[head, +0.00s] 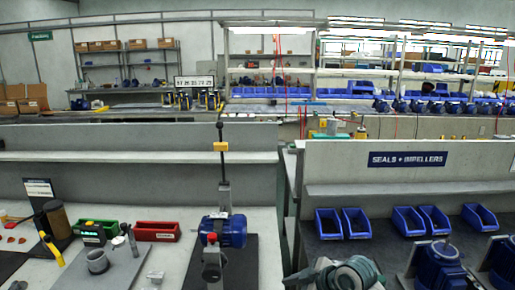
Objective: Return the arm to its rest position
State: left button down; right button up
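Neither of my grippers can be made out in the head view, and no arm is clearly seen reaching in from either side. A blue motor or pump (232,232) lies on a dark mat (243,272) on the left bench. A grey post with a red knob (211,244) stands in front of it. A thin black upright with a yellow block (221,147) rises behind it. A grey-green rounded piece (355,272) is cut off by the bottom edge, right of centre. I cannot tell what it is.
Green (97,229) and red (157,232) bins stand on the left bench near a grey ring-shaped part (97,261). The right bench holds several blue bins (328,224) and blue pump units (438,264). A gap (289,235) separates the benches. Shelves stand behind.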

jog(key=s+d+f+m+h, duration=0.1)
jog(key=s+d+f+m, duration=0.3)
jog(key=s, duration=0.5)
jog(key=s+d+f+m+g+h, duration=0.1)
jog(key=s+d+f+h, duration=0.1)
jog(key=s+f, duration=0.6)
jog(key=s+d+f+m+h, duration=0.1)
jog(key=s+d+f+m, duration=0.25)
jog(key=s, duration=0.65)
jog(key=s+d+f+m+g+h, duration=0.1)
jog(key=s+d+m+h, duration=0.3)
jog(key=s, duration=0.8)
notch_tip(320, 180, down, 30)
jog(key=s+n+g+y, duration=0.1)
jog(key=s+g, duration=0.1)
jog(key=s+d+f, duration=0.2)
jog(key=s+f, duration=0.6)
jog(key=s+d+f, duration=0.2)
jog(key=s+f, duration=0.7)
jog(key=shift+s+g+b, duration=0.2)
jog(key=shift+g+b, duration=0.2)
jog(key=shift+b, duration=0.05)
jog(key=shift+r, duration=0.1)
